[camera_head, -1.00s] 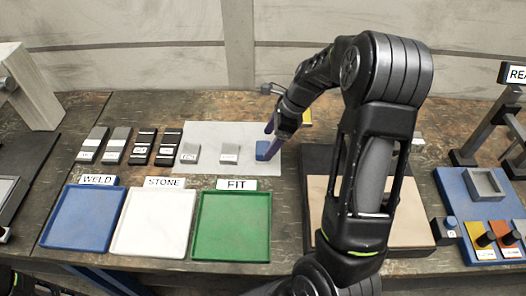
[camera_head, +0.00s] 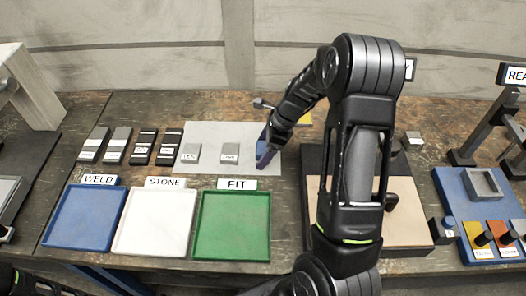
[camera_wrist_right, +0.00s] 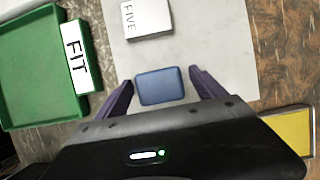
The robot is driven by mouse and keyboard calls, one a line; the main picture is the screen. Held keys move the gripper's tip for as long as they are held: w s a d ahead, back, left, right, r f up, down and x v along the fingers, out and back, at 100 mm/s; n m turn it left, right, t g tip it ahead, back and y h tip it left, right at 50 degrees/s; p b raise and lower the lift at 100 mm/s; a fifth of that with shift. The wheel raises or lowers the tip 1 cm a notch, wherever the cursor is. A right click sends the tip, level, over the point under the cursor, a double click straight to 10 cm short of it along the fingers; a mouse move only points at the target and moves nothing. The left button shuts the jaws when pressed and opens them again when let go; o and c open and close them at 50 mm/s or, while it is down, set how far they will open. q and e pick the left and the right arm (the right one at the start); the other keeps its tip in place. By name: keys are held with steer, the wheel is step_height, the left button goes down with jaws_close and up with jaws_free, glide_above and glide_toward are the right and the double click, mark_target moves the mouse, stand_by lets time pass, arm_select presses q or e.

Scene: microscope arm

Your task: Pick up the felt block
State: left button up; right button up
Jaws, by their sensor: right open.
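The felt block appears to be the small blue block (camera_wrist_right: 160,86) lying on a pale sheet (camera_wrist_right: 220,40). In the right wrist view it sits between the two purple fingers of my right gripper (camera_wrist_right: 161,77), with gaps on both sides. The gripper is open and not holding it. In the head view my right gripper (camera_head: 265,153) points down at the right part of the sheet, and its fingers mostly hide the block.
A grey labelled block (camera_head: 230,153) lies left of the gripper, with several more blocks farther left. The green FIT tray (camera_head: 233,256) stands in front, beside white (camera_head: 152,250) and blue (camera_head: 82,247) trays. A yellow piece (camera_wrist_right: 296,132) lies nearby.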

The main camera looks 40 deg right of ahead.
mark_target(263, 147)
steer(key=shift+c, duration=0.2)
steer(key=c, duration=1.4)
step_height(263, 147, up, 10)
steer(key=shift+r, duration=0.1)
steer(key=o, duration=0.7)
steer(key=c, duration=0.5)
